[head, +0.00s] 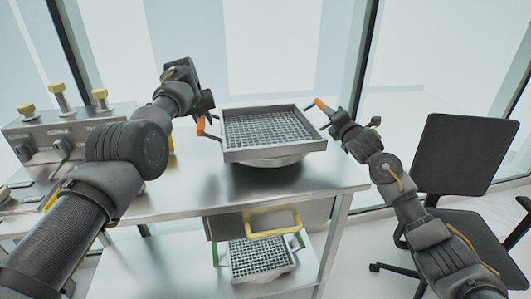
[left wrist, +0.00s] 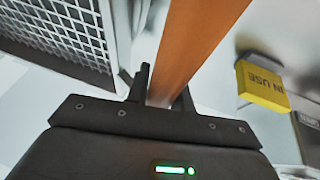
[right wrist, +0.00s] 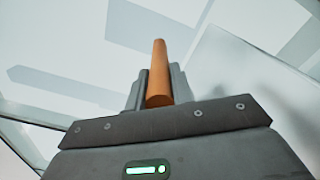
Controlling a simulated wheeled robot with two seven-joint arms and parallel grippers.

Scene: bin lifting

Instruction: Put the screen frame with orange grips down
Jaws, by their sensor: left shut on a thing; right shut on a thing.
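The screen frame (head: 275,153) is a grey square tray with a mesh floor and orange grips on both sides. It is roughly level over the metal table, above a round grey base; I cannot tell whether they touch. My left gripper (head: 206,116) is shut on the left orange grip (head: 201,126), which also shows in the left wrist view (left wrist: 195,45) with the frame's side (left wrist: 108,35) beside it. My right gripper (head: 332,114) is shut on the right orange grip (head: 321,105), also seen in the right wrist view (right wrist: 158,75).
The metal table (head: 190,188) has free room in front of the frame. A control box (head: 70,130) with yellow knobs stands at the left. Below are a bin with a yellow handle (head: 272,233) and another screen with green grips (head: 262,255). A black chair (head: 462,153) stands right.

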